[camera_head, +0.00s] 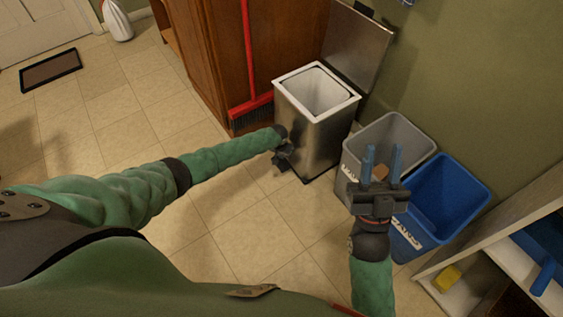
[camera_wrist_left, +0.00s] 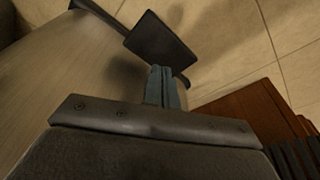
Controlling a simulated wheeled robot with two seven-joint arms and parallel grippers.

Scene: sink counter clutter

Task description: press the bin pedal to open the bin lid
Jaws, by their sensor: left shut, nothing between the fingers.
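The metal bin (camera_head: 317,131) has a white-rimmed inner bucket and stands beside the wooden cabinet. Its lid (camera_head: 358,45) is raised, tilted back toward the wall, and the bucket looks empty. My left gripper (camera_head: 283,160) is low at the bin's front left side. In the left wrist view its blue fingers (camera_wrist_left: 161,72) are shut together, with tips at the edge of the dark flat pedal (camera_wrist_left: 161,42); I cannot tell how firmly they touch. In the head view the pedal is mostly hidden by the gripper. My right gripper (camera_head: 382,160) is open and empty above the grey bin.
A grey bin (camera_head: 410,135) and a blue bin (camera_head: 465,195) stand right of the metal bin. A red broom (camera_head: 250,105) leans on the wooden cabinet (camera_head: 285,45). A white shelf (camera_head: 500,235) with a yellow block (camera_head: 447,278) is at the right.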

